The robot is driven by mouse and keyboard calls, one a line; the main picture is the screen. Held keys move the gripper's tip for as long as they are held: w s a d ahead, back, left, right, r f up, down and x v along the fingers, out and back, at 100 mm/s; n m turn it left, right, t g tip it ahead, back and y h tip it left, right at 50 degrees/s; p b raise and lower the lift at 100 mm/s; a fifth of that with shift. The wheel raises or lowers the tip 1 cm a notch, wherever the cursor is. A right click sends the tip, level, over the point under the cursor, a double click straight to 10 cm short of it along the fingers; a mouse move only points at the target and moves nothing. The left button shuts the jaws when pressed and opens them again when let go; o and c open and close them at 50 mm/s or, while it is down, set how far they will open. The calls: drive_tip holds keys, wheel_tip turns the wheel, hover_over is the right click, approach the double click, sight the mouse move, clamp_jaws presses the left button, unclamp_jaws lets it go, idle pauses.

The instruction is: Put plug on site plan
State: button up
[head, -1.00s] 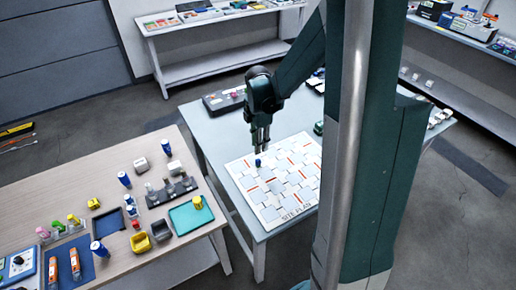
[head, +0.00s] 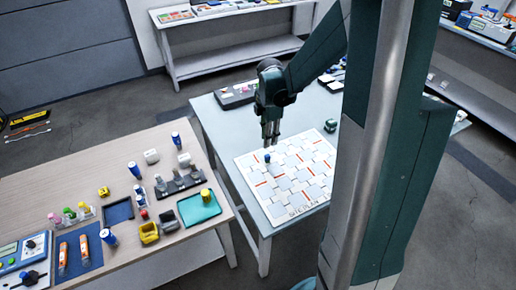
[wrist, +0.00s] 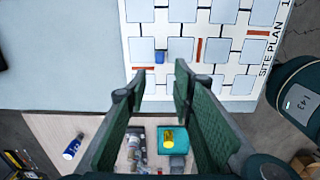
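The site plan (head: 300,205) is a white board with grey blocks and orange-red strips on the grey table; it also shows in the wrist view (wrist: 262,82). A small blue piece, which looks like the plug (head: 267,157), stands on it near its left edge. The same blue piece shows in the wrist view (wrist: 159,57), beyond the fingertips. My gripper (head: 270,141) is above the blue piece and apart from it. In the wrist view my green fingers (wrist: 158,85) are spread with nothing between them.
A wooden table (head: 90,185) at the left holds a teal tray (head: 188,213) with a yellow piece (head: 205,194), blue-and-white cylinders and several small parts. A dark case (head: 235,96) lies at the back of the grey table.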

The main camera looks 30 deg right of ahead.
drive_tip(key=s+a+r+m+t, duration=0.7)
drive_tip(key=s+a+r+m, duration=1)
drive_tip(key=s, duration=0.4)
drive_tip(key=shift+s+a+r+m, duration=0.15)
drive_tip(key=shift+a+r+m, duration=0.2)
drive_tip(key=shift+r, duration=0.5)
